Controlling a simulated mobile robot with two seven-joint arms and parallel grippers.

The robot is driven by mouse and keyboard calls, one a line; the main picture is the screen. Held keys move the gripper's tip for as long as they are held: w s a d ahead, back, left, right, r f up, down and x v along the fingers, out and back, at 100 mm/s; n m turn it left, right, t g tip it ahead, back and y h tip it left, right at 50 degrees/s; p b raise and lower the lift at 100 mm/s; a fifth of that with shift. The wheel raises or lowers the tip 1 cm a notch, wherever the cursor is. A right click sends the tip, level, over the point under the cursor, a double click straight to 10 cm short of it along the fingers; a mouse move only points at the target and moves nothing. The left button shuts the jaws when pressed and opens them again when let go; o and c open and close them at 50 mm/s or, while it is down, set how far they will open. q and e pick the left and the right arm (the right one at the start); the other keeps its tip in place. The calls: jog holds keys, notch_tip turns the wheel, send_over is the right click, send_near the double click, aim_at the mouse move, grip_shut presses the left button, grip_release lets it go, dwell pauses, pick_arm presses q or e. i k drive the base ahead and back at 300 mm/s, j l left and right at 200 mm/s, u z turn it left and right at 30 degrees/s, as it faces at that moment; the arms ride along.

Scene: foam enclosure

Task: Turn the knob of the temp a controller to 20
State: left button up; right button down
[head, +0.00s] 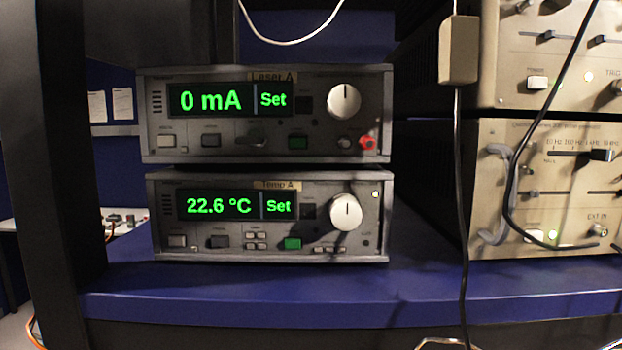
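The Temp A controller (270,248) is the lower of two stacked grey boxes on a blue shelf in the head view. Its green display (236,206) reads 22.6 °C with "Set" beside it. Its round white knob (346,212) is on the right of the front panel, with a dark mark pointing up. A small yellowish light (375,194) glows to the upper right of the knob. Dark shadows fall across the lower right of the panel and the shelf. Neither gripper shows in the head view, and nothing visible touches the knob.
The Laser A controller (225,140) sits on top, showing 0 mA, with a similar knob (344,99). Beige instruments (560,205) stand at right. A black cable (462,200) hangs between. A dark post (60,180) stands at left. The blue shelf (300,300) is clear in front.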

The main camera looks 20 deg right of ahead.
aim_at(345, 211)
jog(key=i+l+z, duration=0.15)
jog(key=z, duration=0.15)
jog(key=k+l+u, duration=0.2)
jog(key=k+l, duration=0.3)
jog(key=k+l+u, duration=0.45)
jog(key=k+l, duration=0.05)
jog(key=l, duration=0.1)
